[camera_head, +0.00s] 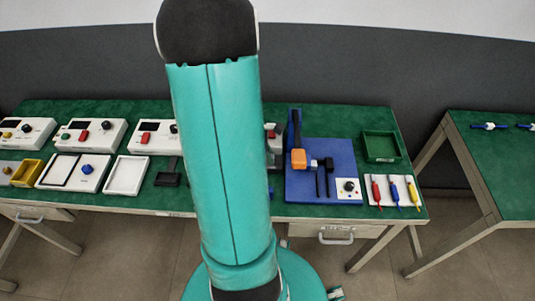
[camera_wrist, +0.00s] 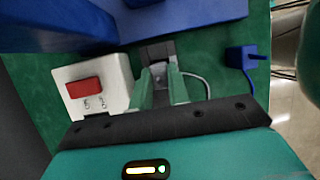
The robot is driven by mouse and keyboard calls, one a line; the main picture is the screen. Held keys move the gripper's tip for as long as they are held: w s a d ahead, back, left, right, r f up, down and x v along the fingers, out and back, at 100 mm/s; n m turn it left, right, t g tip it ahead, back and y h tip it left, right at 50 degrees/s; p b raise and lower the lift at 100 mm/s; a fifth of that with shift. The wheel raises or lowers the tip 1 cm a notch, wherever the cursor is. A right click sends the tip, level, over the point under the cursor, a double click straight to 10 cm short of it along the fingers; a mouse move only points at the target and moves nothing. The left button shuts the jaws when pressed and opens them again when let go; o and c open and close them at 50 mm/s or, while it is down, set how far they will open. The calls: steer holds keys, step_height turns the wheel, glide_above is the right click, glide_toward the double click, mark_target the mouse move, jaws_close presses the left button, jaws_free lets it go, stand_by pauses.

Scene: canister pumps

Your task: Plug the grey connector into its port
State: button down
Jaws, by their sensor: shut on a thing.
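In the wrist view my gripper (camera_wrist: 160,90) has its two green fingers close together at the centre, shut on a small grey piece (camera_wrist: 160,71) that looks like the grey connector. The fingers hide most of it. A dark grey block (camera_wrist: 157,48) lies just beyond the fingertips; whether it is the port, and whether the connector touches it, I cannot tell. A thin grey cable (camera_wrist: 205,81) curves out to the right of the fingers. In the head view my arm covers the gripper and the connector.
A white box with a red switch (camera_wrist: 83,87) stands left of the fingers. Above is a blue panel (camera_wrist: 185,15), and at right a small blue block (camera_wrist: 243,57) with a blue cord. The head view shows the blue board (camera_head: 335,155), a green tray (camera_head: 381,160) and white units leftward.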

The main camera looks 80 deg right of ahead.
steer(key=shift+f, duration=0.3)
steer(key=c, duration=1.3)
jaws_free()
steer(key=shift+c, duration=0.2)
steer(key=v, duration=1.2)
steer(key=shift+r, duration=0.15)
steer(key=w+a+r+m+t+h, duration=0.1)
steer(key=w+a+r+t, duration=0.3)
steer(key=w+a, duration=0.45)
steer(key=w+a+r+t+h, duration=0.1)
steer(key=w+a+r, duration=0.4)
steer(key=w+a, duration=0.3)
steer(key=a+r+t+y, duration=0.1)
steer(key=a+r+t, duration=0.1)
steer(key=a, duration=0.9)
steer(key=s+a+r+m+t+y, duration=0.1)
steer(key=a+r+t+y, duration=0.1)
steer(key=a, duration=0.9)
steer(key=shift+r+m+t, duration=0.3)
steer(key=shift+r+t, duration=0.2)
steer(key=shift+r, duration=0.45)
